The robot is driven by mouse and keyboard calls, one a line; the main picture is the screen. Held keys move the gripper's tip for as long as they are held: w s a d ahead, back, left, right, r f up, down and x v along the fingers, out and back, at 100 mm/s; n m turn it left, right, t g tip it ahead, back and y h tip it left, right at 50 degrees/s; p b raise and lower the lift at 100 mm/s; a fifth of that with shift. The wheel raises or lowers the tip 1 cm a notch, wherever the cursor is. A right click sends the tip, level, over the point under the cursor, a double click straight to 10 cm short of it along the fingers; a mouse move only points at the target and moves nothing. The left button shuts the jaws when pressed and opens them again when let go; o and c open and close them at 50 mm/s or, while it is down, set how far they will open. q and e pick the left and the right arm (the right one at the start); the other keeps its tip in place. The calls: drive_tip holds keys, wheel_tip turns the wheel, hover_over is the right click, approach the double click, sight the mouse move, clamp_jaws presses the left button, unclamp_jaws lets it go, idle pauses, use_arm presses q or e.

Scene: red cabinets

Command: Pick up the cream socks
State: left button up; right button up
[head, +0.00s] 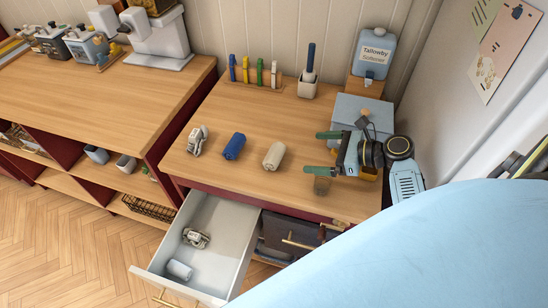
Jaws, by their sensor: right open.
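The cream socks (274,156) are a rolled bundle on the wooden counter top. They are the rightmost of three rolled bundles in a row. My right gripper (323,153) is to their right, with its green fingers spread apart and pointing left toward them. Nothing shows between the fingers, and the gripper looks apart from the socks. My left gripper is not in view.
Blue rolled socks (234,146) and a grey patterned bundle (197,140) lie to the left. An open drawer (223,258) below holds a patterned bundle (196,238) and a pale roll (179,270). Pegs, a pen cup (308,88) and a softener bottle (374,55) stand behind.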

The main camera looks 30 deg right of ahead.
sight(280, 153)
drive_tip(key=x, duration=0.8)
drive_tip(key=shift+d+f+b, duration=0.25)
drive_tip(key=shift+f+b, duration=0.05)
drive_tip(key=shift+x, duration=2.65)
drive_tip(key=shift+s+a, duration=0.1)
drive_tip(key=shift+s, duration=0.05)
drive_tip(key=c, duration=1.1)
